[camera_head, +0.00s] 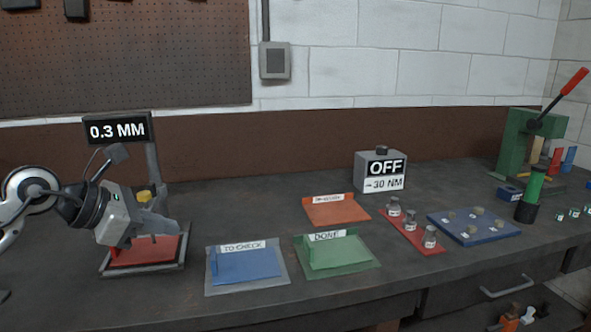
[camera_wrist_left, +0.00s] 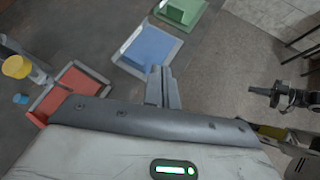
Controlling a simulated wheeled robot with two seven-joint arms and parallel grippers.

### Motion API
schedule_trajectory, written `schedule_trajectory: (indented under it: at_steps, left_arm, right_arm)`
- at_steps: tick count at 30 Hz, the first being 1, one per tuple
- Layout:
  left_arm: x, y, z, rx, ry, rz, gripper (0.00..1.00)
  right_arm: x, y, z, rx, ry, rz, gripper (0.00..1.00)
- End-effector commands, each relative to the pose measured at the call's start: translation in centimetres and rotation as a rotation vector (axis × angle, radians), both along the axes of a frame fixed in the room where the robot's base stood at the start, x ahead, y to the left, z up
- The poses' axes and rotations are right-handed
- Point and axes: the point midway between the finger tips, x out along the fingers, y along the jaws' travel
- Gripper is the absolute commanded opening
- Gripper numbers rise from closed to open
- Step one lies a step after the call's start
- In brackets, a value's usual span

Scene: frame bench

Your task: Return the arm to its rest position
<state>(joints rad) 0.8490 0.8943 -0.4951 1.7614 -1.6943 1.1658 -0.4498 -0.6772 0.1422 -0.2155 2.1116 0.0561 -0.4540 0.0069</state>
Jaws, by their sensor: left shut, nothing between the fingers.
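My left gripper (camera_head: 160,224) is over the red-floored tray (camera_head: 146,251) at the left of the bench, tilted down to the right. Its fingers are together and hold nothing. In the left wrist view the shut fingers (camera_wrist_left: 160,88) point towards the blue TO CHECK tray, with the red-floored tray to their left. My right gripper does not show in the head view.
The blue TO CHECK tray (camera_head: 248,266), green DONE tray (camera_head: 340,254) and orange tray (camera_head: 337,210) lie to the right. Beyond are an OFF box (camera_head: 381,172) and green press (camera_head: 516,140).

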Motion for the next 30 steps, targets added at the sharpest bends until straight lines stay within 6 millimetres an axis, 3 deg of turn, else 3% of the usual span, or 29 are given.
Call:
schedule_trajectory:
  at_steps: [1,6,9,11,14,18,22,23,27,30]
  left_arm:
    - [-0.7,-2.1,-1.4,-0.095,0.04,-0.028,0.0]
    - [-4.2,-10.0,-4.2,-0.637,0.263,-0.063,0.0]
    - [-6.1,-12.5,-5.2,-1.071,0.475,0.027,0.0]
    - [-6.6,-12.7,-6.3,-1.327,0.617,0.131,0.0]
    - [-7.3,-11.3,-9.8,-1.728,0.858,0.382,0.0]
    - [-10.0,-8.3,-18.8,-2.2,1.185,0.891,0.0]
    - [-14.9,-7.0,-26.5,-2.449,1.387,1.357,0.0]
    - [-16.1,-6.9,-28.0,2.375,-1.36,-1.392,0.0]
    - [-21.1,-7.0,-32.7,2.037,-1.211,-1.436,0.0]
    - [-23.3,-7.3,-34.3,1.908,-1.152,-1.445,0.0]
  right_arm:
    - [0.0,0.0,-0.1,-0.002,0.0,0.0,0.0]
    - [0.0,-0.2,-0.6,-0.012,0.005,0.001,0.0]
    - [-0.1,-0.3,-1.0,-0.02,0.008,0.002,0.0]
    - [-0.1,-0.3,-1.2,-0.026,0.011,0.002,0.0]
    - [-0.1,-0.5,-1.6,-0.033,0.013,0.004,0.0]
    - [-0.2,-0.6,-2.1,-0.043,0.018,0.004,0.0]
    - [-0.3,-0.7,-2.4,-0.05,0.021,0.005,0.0]
    - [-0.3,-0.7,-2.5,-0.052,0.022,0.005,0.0]
    - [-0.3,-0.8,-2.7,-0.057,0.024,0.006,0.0]
    - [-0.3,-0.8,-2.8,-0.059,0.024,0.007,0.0]
